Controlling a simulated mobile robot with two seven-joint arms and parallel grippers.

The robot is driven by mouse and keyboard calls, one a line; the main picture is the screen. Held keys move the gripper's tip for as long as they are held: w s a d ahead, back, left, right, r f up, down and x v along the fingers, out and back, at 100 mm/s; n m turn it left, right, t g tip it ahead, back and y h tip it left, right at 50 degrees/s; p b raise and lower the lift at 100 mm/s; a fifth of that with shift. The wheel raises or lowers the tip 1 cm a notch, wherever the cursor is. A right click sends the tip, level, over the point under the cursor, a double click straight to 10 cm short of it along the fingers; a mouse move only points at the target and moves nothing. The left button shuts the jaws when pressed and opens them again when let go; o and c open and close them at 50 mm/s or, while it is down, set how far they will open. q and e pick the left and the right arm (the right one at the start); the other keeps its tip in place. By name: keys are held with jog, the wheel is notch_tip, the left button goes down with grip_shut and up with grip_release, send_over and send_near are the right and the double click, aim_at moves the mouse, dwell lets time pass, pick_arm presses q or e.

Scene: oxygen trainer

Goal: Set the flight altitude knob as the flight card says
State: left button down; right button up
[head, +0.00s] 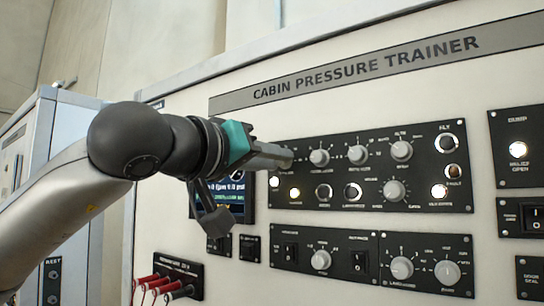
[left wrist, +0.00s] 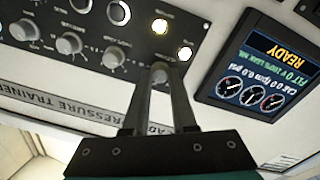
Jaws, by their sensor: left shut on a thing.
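My left gripper (head: 284,157) reaches in from the left and is shut on the leftmost knob of the upper panel's top row. In the left wrist view, upside down, the fingertips (left wrist: 160,76) are closed around this grey knob (left wrist: 163,69) and mostly hide it. Its label and pointer cannot be read, so I cannot tell its setting. The display (left wrist: 262,75) beside it reads READY, with a flight line, a cabin line and round gauges; in the head view my gripper partly covers this display (head: 238,187). No flight card can be clearly made out. My right gripper is not in view.
The upper knob panel (head: 300,206) carries more knobs, including one (head: 319,160) close to my fingers, and lit lamps. A lower panel (head: 340,276) holds knobs and switches. Red-ended plugs (head: 160,286) stick out at the lower left.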

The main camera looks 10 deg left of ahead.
pick_arm(q)
jog(key=shift+m, duration=1.2)
jog(key=shift+f, duration=0.1)
jog(key=c, duration=0.7)
grip_release()
jog(key=b+v, duration=0.2)
jog(key=v, duration=1.3)
jog(key=shift+s+a+b, duration=0.1)
jog(key=shift+a+b, duration=0.1)
jog(key=shift+b, duration=0.2)
